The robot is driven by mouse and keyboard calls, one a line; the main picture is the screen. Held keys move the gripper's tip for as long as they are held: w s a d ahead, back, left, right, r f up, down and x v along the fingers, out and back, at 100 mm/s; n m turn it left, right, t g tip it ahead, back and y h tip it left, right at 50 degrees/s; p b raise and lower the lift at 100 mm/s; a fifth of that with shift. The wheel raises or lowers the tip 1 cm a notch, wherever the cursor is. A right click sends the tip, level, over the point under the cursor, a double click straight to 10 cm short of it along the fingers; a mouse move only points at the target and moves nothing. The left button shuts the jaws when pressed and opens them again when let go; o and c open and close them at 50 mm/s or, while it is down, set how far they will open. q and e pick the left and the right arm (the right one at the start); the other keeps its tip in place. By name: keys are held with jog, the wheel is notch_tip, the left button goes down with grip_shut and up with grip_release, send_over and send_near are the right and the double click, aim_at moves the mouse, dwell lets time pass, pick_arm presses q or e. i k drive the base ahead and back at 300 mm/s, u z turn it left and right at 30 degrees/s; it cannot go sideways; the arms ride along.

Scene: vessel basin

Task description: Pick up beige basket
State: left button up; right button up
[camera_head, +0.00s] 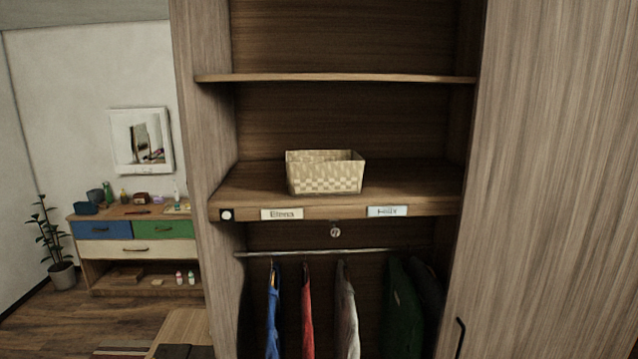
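The beige basket (326,179) is woven with a light checked pattern and open at the top. In the head view it stands upright near the front edge of the middle shelf (420,185) of a wooden wardrobe. Its inside looks empty as far as I can see. Neither of my grippers shows in the head view.
An upper shelf (340,78) is above the basket. Name labels (282,214) are on the shelf front. Below, clothes (307,310) hang from a metal rail (310,252). A wooden panel (560,180) closes the right side. A dresser (135,235) and plant (60,270) stand at left.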

aim_at(334, 173)
jog(key=u, duration=1.05)
jog(key=i, duration=1.6)
jog(key=z, duration=1.05)
jog(key=i, duration=0.45)
jog(key=z, duration=0.6)
